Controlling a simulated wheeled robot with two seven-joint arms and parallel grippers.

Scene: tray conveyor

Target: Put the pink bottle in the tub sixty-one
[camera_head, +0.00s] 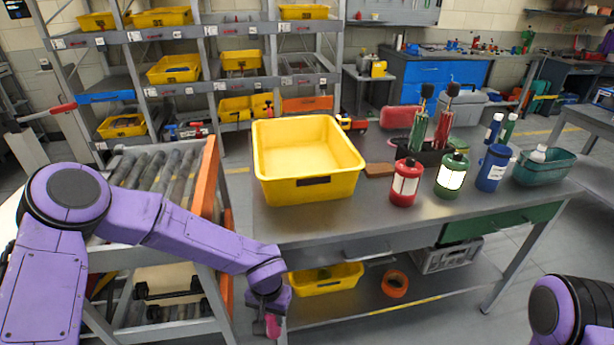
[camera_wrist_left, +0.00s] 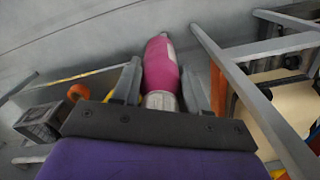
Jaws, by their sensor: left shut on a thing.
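The pink bottle (camera_wrist_left: 160,68) is between the two fingers of my left gripper (camera_wrist_left: 160,90) in the left wrist view, with a pale band near its held end. In the head view a bit of the pink bottle (camera_head: 272,327) shows below my left gripper (camera_head: 268,308), in front of the workbench's near left corner. An empty yellow tub (camera_head: 310,188) stands on the bench, above and right of the gripper in the picture; its front label is unreadable. I cannot tell which tub is sixty-one. My right gripper is out of view.
On the workbench (camera_head: 430,215), red (camera_head: 405,183), green (camera_head: 452,175) and blue (camera_head: 493,168) containers stand right of the tub, near a teal basket (camera_head: 546,168). A roller conveyor (camera_head: 160,178) stands left. Shelves behind hold several yellow tubs.

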